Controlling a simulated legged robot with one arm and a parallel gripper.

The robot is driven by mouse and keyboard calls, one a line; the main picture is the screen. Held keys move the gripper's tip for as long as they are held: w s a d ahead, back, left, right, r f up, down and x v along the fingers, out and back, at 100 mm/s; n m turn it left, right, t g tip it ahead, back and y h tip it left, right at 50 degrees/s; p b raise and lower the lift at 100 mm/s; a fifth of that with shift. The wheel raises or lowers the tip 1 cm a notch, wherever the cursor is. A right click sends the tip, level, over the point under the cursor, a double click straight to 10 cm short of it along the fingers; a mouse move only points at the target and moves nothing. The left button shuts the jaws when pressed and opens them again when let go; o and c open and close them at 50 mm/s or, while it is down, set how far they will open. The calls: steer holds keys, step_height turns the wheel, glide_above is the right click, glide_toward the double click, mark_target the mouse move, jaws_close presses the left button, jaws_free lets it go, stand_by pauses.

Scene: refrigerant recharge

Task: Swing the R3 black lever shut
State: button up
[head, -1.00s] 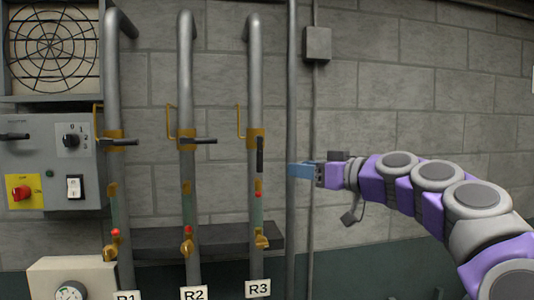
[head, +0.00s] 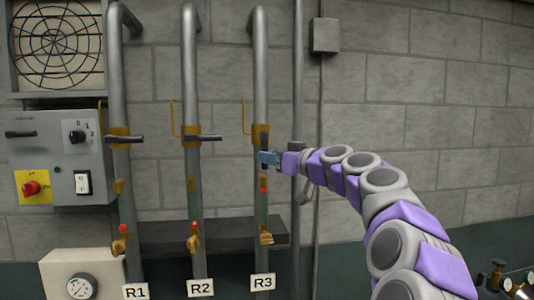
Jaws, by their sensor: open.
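The R3 pipe (head: 261,80) is the rightmost of three grey pipes, above the R3 label (head: 263,283). Its black lever (head: 264,138) hangs upright along the pipe at the brass valve, unlike the level levers on R1 (head: 126,139) and R2 (head: 205,138).
A thin conduit (head: 298,80) runs just right of R3, behind my gripper. A dark ledge (head: 220,233) crosses behind the lower pipes. A grey control box (head: 60,155) and a gauge box (head: 80,275) stand left. Brass fittings (head: 515,285) show at lower right.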

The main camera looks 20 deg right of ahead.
steer(key=shift+w+a+r, duration=0.1)
steer(key=shift+w+a, duration=0.85)
steer(key=shift+w, duration=0.25)
steer(key=shift+a, duration=0.25)
steer(key=shift+s+d, duration=0.1)
steer(key=shift+d, duration=0.45)
steer(key=c, duration=0.7)
steer(key=shift+a, duration=0.1)
jaws_close()
